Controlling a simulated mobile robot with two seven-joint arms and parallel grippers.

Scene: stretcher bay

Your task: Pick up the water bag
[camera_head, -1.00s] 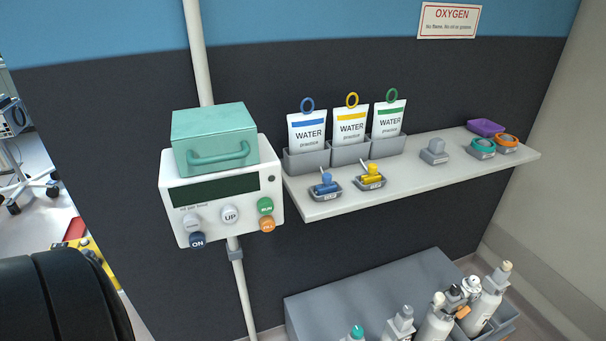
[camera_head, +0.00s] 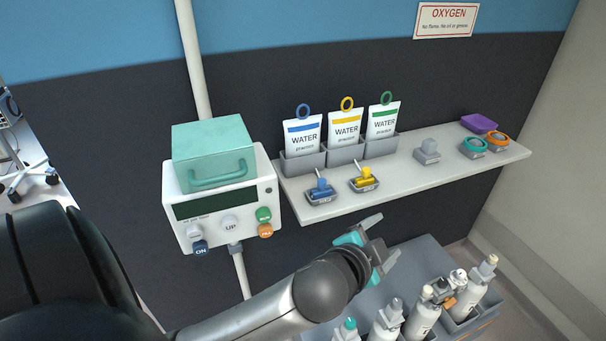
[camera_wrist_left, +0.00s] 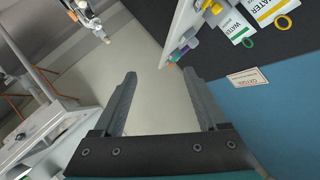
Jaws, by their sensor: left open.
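Three white water bags stand upright in grey holders on the wall shelf. One has a blue band and ring (camera_head: 302,135), one yellow (camera_head: 346,128), one green (camera_head: 383,120). My left gripper (camera_head: 384,238) is open and empty, below and in front of the shelf, above the grey lower unit, apart from the bags. In the left wrist view its two fingers (camera_wrist_left: 160,100) are spread with nothing between them. There the yellow-ringed bag (camera_wrist_left: 272,10) and the green-ringed bag (camera_wrist_left: 238,30) show at the upper right, turned on their sides. My right gripper is not in view.
The shelf (camera_head: 420,175) also holds blue (camera_head: 321,190) and yellow (camera_head: 364,179) valve pieces, a purple tray (camera_head: 478,123) and ring-shaped items. A pump box (camera_head: 225,213) with a teal case (camera_head: 212,150) is left. Bottles (camera_head: 422,315) stand on the lower grey unit (camera_head: 425,255).

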